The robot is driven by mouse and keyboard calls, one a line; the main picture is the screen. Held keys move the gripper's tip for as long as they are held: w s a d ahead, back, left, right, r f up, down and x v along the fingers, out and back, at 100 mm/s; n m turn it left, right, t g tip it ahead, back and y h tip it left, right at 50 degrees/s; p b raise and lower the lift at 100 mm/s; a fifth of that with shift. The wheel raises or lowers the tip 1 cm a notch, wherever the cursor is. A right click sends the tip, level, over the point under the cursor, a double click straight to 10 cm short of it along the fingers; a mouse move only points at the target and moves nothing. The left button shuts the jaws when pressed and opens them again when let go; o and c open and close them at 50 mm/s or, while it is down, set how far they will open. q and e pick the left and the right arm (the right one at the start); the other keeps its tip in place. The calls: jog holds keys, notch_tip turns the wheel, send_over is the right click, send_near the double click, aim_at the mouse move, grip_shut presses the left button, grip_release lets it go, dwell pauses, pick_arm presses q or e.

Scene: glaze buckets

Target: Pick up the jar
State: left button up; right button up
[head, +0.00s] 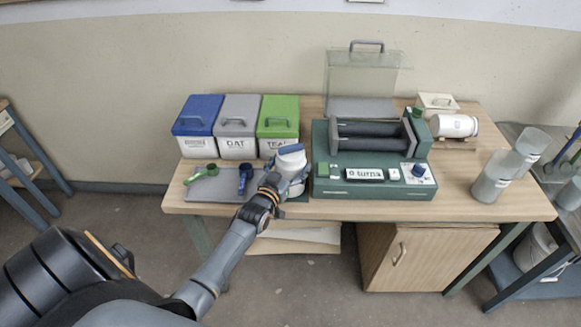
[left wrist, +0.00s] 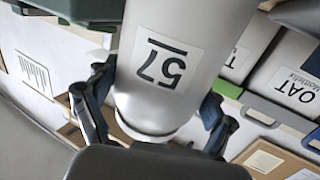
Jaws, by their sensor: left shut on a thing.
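A white jar (head: 291,162) with a blue-grey lid is near the table's front, between the green bin and the roller machine. My left gripper (head: 273,187) is shut on it from the front left. In the left wrist view, the pale jar (left wrist: 175,65) with a "57" label fills the middle, with a dark finger of my left gripper (left wrist: 155,112) on each side. The jar looks slightly tilted; I cannot tell whether its base touches the table. My right gripper is not in view.
Blue (head: 198,114), grey (head: 238,113) and green (head: 279,114) lidded bins stand behind left. A green roller machine (head: 345,184) is right of the jar. A grey tray (head: 212,189) holds green and blue tools. Another white jar (head: 453,125) lies back right; clear cylinders (head: 492,178) stand front right.

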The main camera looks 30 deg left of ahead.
pick_arm(q)
jog(key=shift+w+r, duration=0.1)
jog(key=shift+r, duration=0.8)
jog(key=s+r, duration=0.1)
jog(key=r, duration=0.1)
jog(key=s+r, duration=0.3)
jog(key=r, duration=0.1)
jog(key=shift+s+a+r, duration=0.25)
jog(key=shift+a+r, duration=0.1)
jog(key=shift+r, duration=0.05)
jog(key=s+a+r+p, duration=0.1)
jog(key=s+r+p, duration=0.4)
jog(key=s+r, duration=0.4)
jog(key=shift+s+a+r+p, duration=0.3)
jog(key=shift+r+p, duration=0.1)
jog(key=shift+r, duration=0.45)
